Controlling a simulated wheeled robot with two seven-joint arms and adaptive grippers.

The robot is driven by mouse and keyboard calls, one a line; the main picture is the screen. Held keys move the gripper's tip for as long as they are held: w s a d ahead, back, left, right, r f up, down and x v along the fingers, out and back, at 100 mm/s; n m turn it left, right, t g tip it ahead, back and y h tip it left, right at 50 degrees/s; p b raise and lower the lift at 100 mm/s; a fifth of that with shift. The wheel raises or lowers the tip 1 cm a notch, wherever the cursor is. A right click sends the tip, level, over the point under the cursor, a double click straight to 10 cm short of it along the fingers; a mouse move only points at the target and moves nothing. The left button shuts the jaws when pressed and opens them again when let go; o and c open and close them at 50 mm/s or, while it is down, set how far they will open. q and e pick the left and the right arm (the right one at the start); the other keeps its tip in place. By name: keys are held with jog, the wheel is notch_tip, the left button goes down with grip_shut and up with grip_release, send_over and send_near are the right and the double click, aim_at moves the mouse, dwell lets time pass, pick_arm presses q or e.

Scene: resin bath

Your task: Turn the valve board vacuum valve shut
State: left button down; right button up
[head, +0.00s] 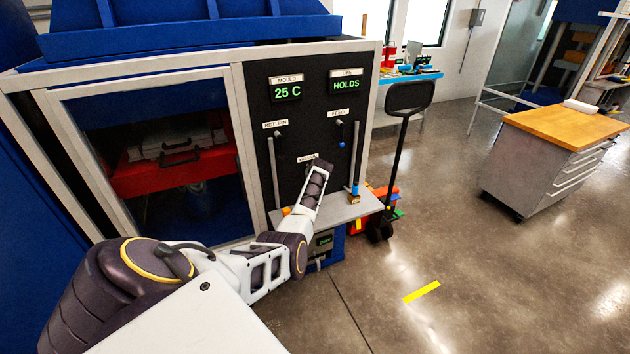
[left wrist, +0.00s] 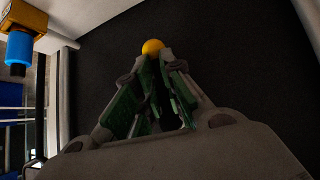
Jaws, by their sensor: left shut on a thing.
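The black valve board (head: 290,115) stands on the front of the blue machine. The vacuum valve's label (head: 308,158) is partly covered by my left arm, and its handle is hidden in the head view. In the left wrist view, a yellow ball knob (left wrist: 152,46) shows at the fingertips of my left gripper (left wrist: 162,58). The fingers have closed in around the knob's handle, against the dark board. My left gripper's fingers cannot be made out in the head view. My right gripper is in neither view.
The return valve (head: 277,134) and feed valve (head: 340,124) sit above, on either side. A grey ledge (head: 345,211) juts out below the board. A pallet truck handle (head: 408,98) stands to the right. A wood-topped drawer cabinet (head: 565,124) is farther right, with open floor between.

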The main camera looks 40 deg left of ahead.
pick_arm(q)
jog(key=shift+s+a+r, duration=0.1)
jog(key=shift+a+r, duration=0.1)
jog(key=shift+a, duration=0.05)
jog(key=shift+g, duration=0.3)
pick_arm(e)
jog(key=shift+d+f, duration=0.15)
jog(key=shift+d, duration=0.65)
pick_arm(q)
jog(key=c, duration=1.5)
grip_release()
jog(key=shift+f, duration=0.35)
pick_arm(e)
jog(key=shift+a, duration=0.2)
pick_arm(q)
jog(key=shift+d, duration=0.1)
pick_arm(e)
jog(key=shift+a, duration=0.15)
pick_arm(q)
jog(key=shift+s+d+r, duration=0.1)
jog(key=shift+r, duration=0.1)
jog(key=shift+v, duration=5.65)
